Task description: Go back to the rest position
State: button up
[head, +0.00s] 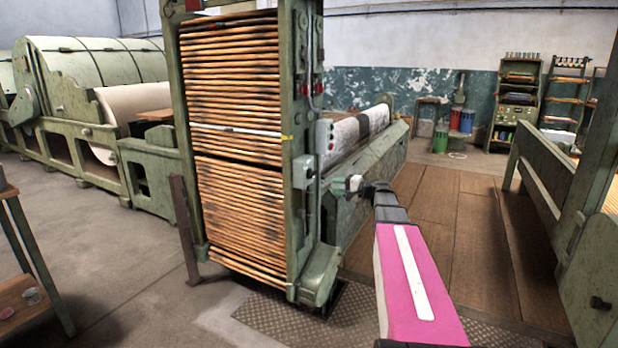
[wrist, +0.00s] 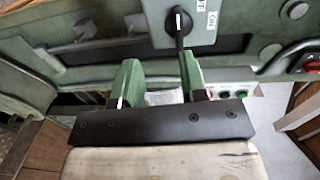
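My gripper (wrist: 159,64) is open, with a clear gap between its two green fingers and nothing held. In the head view my gripper (head: 342,187) is at the end of my pink arm, just right of the machine's upright. A grey switch box (head: 303,172) is on that upright. In the wrist view a grey switch box (wrist: 205,18) with an "ON" label has a black handle (wrist: 180,30) pointing down. The handle's lower end appears close to the right finger; I cannot tell whether they touch.
A green machine frame (head: 298,80) with stacked orange-brown rollers (head: 235,90) stands close left of my arm. A green beam (head: 545,180) is to the right. Wooden flooring (head: 450,215) lies open between.

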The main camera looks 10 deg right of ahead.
jog(key=s+a+f+n+g+h, duration=0.1)
jog(key=s+a+f+g+h, duration=0.25)
jog(key=s+f, duration=0.35)
jog(key=s+a+f+n+g+h, duration=0.2)
jog(key=s+a+f, duration=0.3)
jog(key=f, duration=0.4)
jog(key=s+f+n+g+h, duration=0.2)
jog(key=s+f+h, duration=0.2)
jog(key=s, duration=0.4)
jog(key=s+d+f+n+g+h, duration=0.1)
jog(key=s+f+h, duration=0.3)
jog(key=s, duration=0.5)
notch_tip(320, 180, down, 3)
jog(key=shift+s+r+n+g, duration=0.15)
jog(key=shift+n+g, duration=0.25)
jog(key=shift+g, duration=0.25)
